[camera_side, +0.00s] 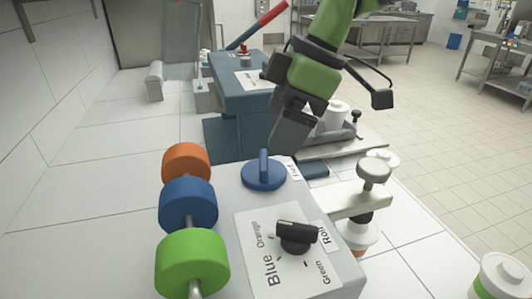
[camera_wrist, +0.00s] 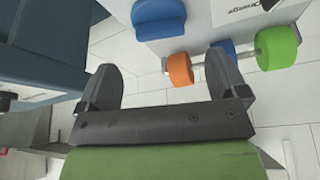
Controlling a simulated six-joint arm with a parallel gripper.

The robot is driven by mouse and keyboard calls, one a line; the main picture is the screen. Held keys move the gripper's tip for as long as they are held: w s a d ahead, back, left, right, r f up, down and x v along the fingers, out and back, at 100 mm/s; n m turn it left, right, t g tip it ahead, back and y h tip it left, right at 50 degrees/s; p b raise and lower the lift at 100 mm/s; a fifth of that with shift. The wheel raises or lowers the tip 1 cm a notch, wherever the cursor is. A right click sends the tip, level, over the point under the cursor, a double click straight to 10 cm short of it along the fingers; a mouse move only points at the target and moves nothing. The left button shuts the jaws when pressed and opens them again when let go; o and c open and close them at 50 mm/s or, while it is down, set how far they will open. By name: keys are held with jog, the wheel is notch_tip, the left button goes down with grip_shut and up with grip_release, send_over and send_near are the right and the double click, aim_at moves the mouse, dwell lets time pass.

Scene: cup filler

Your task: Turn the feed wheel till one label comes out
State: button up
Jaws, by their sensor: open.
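The blue feed wheel (camera_side: 264,176), a disc with an upright fin, sits on top of the grey label machine (camera_side: 222,200), beside a small "Feed" label. In the wrist view the wheel (camera_wrist: 158,20) shows at the top edge, beyond my fingertips, partly cut off. My gripper (camera_side: 284,146) is above and slightly right of the wheel, apart from it. In the wrist view my gripper (camera_wrist: 163,64) is open with nothing between its fingers. A black selector knob (camera_side: 297,238) sits on a card reading Blue, Orange and Green. I cannot make out any label coming out.
Orange (camera_side: 186,164), blue (camera_side: 188,205) and green (camera_side: 192,264) rolls hang on a rod at the machine's left side. A blue machine (camera_side: 238,88) with a red lever stands behind. A bracket with a round knob (camera_side: 374,170) and a white-lidded jar (camera_side: 502,277) stand at right.

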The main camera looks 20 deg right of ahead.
aim_at(265, 160)
jog(key=x, duration=0.6)
jog(key=shift+a+f, duration=0.1)
jog(key=shift+f, duration=0.05)
jog(key=c, duration=0.9)
jog(key=shift+c, duration=0.2)
jog(key=shift+m, duration=0.3)
jog(key=m+t, duration=0.1)
jog(key=m, duration=0.1)
jog(key=m+h, duration=0.1)
jog(key=m, duration=0.1)
jog(key=shift+s+m+t, duration=0.1)
jog(key=shift+m+t, duration=0.2)
jog(key=shift+t, duration=0.1)
jog(key=m+h, duration=0.1)
jog(key=m, duration=0.1)
jog(key=m+t, duration=0.1)
jog(key=m, duration=0.2)
jog(key=shift+h, duration=0.4)
jog(key=shift+m, duration=0.3)
